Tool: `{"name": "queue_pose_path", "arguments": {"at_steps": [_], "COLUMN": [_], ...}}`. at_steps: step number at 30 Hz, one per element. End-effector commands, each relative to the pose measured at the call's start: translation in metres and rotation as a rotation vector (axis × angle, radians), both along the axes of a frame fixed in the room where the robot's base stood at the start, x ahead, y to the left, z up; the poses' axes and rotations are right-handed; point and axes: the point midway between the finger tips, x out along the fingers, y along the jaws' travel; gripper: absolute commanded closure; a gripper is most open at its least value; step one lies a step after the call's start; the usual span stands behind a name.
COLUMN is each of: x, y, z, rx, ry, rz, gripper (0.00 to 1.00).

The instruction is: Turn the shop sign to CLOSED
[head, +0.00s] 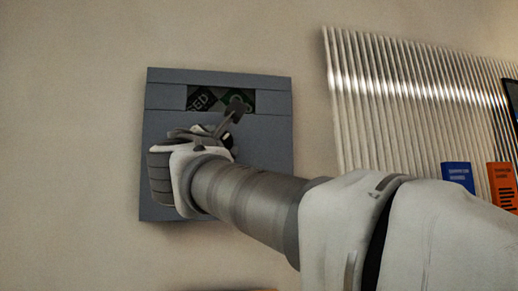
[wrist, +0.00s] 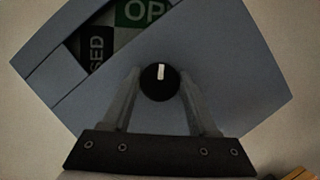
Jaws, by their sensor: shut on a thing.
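The shop sign is a flat blue-grey square panel (head: 268,150) on the wall; in the wrist view the panel (wrist: 250,85) looks tilted. Its window (head: 221,99) shows a dark part with "SED" letters at left and a green part at right. In the wrist view the dark part (wrist: 92,50) and the green part with "OP" (wrist: 140,12) both show, the latter cut by the frame edge. A round black knob (wrist: 159,76) with a white mark sits below the window. My gripper (wrist: 160,88) is shut on the knob, one finger on each side. In the head view my gripper (head: 222,141) partly covers the panel and hides the knob.
A pale ribbed panel (head: 400,95) is on the wall to the right. A blue box (head: 458,176) and an orange box (head: 502,186) stand in front of it. A dark object (head: 513,100) is cut by the right edge. The wall left of the sign is bare.

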Motion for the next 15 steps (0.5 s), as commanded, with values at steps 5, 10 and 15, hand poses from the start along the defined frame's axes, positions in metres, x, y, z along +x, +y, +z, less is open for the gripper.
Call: {"name": "queue_pose_path", "arguments": {"at_steps": [5,10,15], "x": [0.0007,0.0006,0.0004], "y": [-0.0001,-0.0002,-0.0001], "z": [-0.0002,0.0007,0.0016], "rx": [0.163,0.320,0.469], "ry": [0.043,0.083,0.122], "rz": [-0.002,-0.003,-0.003], "gripper": [0.96,0.96,0.96]}}
